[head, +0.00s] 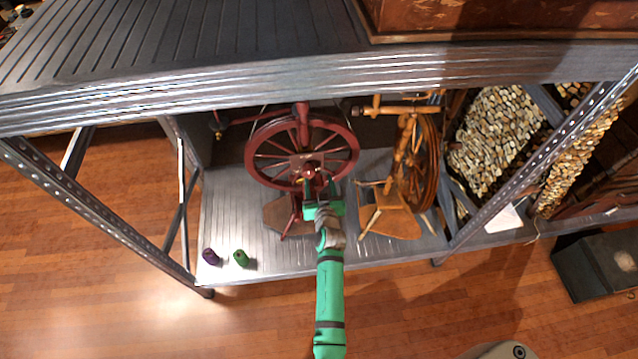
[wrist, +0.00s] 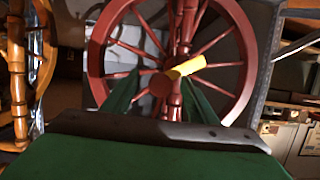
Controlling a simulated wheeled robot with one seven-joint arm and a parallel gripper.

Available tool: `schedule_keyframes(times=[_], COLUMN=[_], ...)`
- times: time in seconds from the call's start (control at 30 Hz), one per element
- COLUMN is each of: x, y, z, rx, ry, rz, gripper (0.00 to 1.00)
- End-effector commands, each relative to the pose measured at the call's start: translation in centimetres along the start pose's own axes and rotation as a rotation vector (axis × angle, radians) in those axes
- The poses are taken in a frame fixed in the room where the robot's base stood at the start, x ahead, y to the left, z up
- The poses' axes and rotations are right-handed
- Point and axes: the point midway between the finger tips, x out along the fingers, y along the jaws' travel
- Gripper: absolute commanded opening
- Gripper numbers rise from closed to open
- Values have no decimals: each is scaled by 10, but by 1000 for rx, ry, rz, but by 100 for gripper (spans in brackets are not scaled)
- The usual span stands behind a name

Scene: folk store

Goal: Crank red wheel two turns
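The red spinning wheel (head: 258,148) stands upright on the grey metal shelf, with dark red spokes and a rim. It fills the upper middle of the wrist view (wrist: 97,50). A short yellow and brown handle (wrist: 186,68) sticks out in front of the spokes, near the hub. My green gripper (head: 320,190) is in front of the wheel's lower part. Its two fingers (wrist: 165,95) are spread, and the handle shows across the gap between their tips. I cannot tell whether either finger touches it.
An orange wooden spinning wheel (head: 416,165) stands close to the right. A purple spool (head: 210,256) and a green spool (head: 241,258) are on the shelf's front left. The shelf's upper deck (head: 200,95) overhangs the wheel. A slanted metal post (head: 90,208) is at left.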

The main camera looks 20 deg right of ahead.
Motion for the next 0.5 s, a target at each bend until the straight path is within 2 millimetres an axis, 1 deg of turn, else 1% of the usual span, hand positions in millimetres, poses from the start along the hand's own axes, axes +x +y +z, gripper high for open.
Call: schedule_keyframes(times=[0.37,0.5], x=[0,-5], y=[1,1], z=[0,1], rx=[0,-1], ry=[0,-1], rz=[1,1], gripper=[53,53])
